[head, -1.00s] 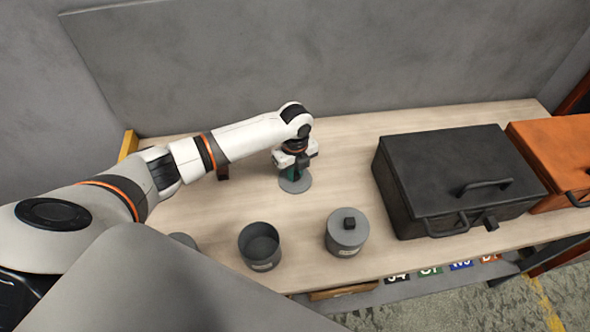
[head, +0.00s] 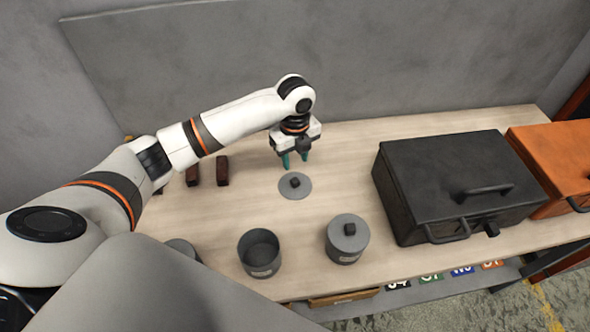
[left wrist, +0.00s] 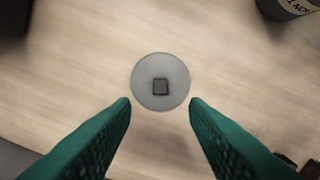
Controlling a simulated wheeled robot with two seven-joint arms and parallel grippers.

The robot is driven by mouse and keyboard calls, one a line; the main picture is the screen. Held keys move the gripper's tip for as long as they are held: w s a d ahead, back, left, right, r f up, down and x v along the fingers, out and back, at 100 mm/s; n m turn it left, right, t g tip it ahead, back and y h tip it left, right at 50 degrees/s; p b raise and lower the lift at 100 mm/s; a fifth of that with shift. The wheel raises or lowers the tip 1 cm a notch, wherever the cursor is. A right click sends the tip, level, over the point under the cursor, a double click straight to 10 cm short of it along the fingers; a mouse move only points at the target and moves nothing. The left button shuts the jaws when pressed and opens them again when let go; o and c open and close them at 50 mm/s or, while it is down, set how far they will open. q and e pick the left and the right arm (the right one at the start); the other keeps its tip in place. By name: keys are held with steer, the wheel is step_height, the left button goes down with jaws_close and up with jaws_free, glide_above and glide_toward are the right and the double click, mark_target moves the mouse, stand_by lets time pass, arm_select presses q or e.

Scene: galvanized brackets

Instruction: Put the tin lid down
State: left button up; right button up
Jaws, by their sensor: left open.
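The tin lid (head: 295,187) is a flat grey disc with a dark square knob, lying on the wooden table. In the left wrist view the lid (left wrist: 160,82) is centred just beyond my fingertips. My left gripper (head: 294,160) has green fingers, open and empty, above and behind the lid in the head view. The fingers (left wrist: 160,103) are spread and apart from the knob. An open grey tin (head: 261,254) stands near the front edge. My right gripper is not in view.
A lidded tin (head: 347,240) stands right of the open tin. A black box (head: 445,165) and an orange box (head: 560,150) are at the right. Dark reddish blocks (head: 222,171) lie left of the gripper. A grey wall backs the table.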

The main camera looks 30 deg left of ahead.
arm_select(q)
step_height(320, 180, up, 4)
steer(key=shift+f, duration=0.2)
stand_by(0.5)
